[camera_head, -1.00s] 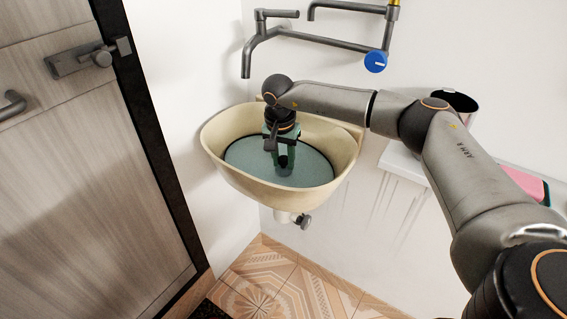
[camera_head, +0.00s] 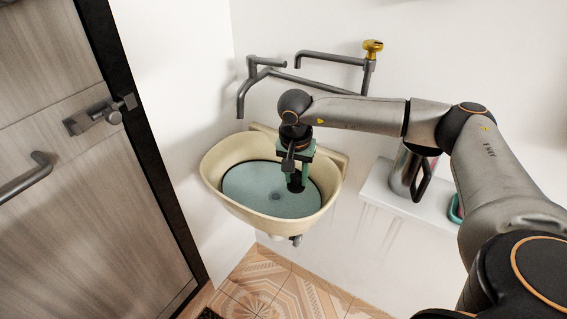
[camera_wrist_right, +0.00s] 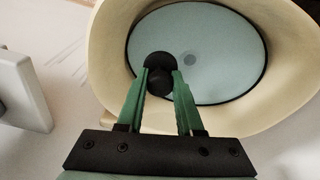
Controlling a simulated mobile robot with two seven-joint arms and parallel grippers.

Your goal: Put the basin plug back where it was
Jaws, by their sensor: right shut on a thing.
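The cream basin (camera_head: 215,178) is fixed to the wall and has a blue-grey surface inside, ringed by a dark line. A small round drain spot (camera_head: 276,197) shows near its middle, and also in the wrist view (camera_wrist_right: 189,60). My right gripper (camera_head: 295,184) points down inside the basin, to the right of the drain spot. In the wrist view its green fingers (camera_wrist_right: 161,80) are shut on a black rounded piece, the basin plug (camera_wrist_right: 158,61). The plug appears beside the drain spot, not over it. Its height above the surface is hard to tell. My left gripper is out of view.
Grey taps (camera_head: 318,84) with a yellow knob (camera_head: 373,46) run along the wall above the basin. A white shelf (camera_head: 385,196) at the right holds a metal jug (camera_head: 404,172) and a teal item (camera_head: 455,208). A wooden door (camera_head: 60,180) stands at the left.

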